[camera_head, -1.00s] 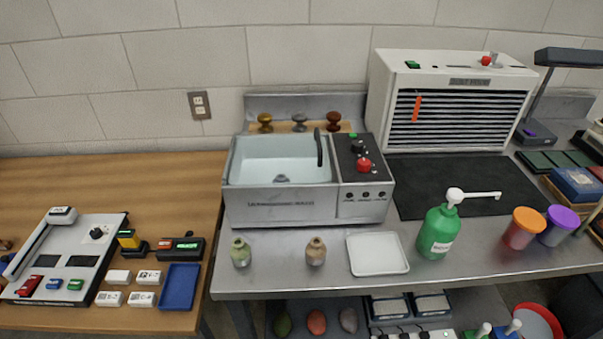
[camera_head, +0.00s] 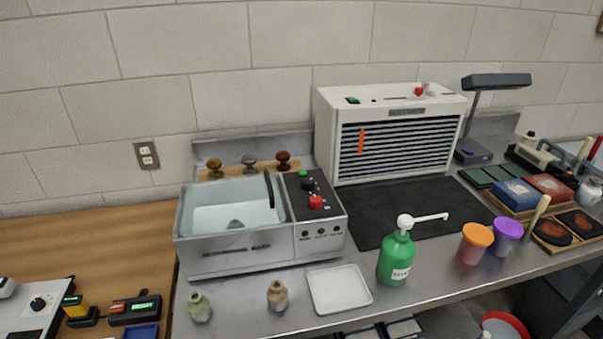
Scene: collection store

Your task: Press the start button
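An ultrasonic cleaner (camera_head: 230,256) with an open, pale basin stands on the steel bench. Its dark control panel (camera_head: 318,212) is on the right side and carries a small green button (camera_head: 303,173) at the back, a black knob (camera_head: 308,184) and a red button or knob (camera_head: 316,202). A white louvred unit (camera_head: 395,145) behind it to the right has a green switch (camera_head: 352,100) and a red knob (camera_head: 419,91) on top. No label reading "start" is legible. Neither of my grippers is in view.
A white tray (camera_head: 339,289), a green pump bottle (camera_head: 396,260) and two small vases (camera_head: 199,306) (camera_head: 277,296) stand in front of the cleaner. A black mat (camera_head: 412,208) lies bare before the louvred unit.

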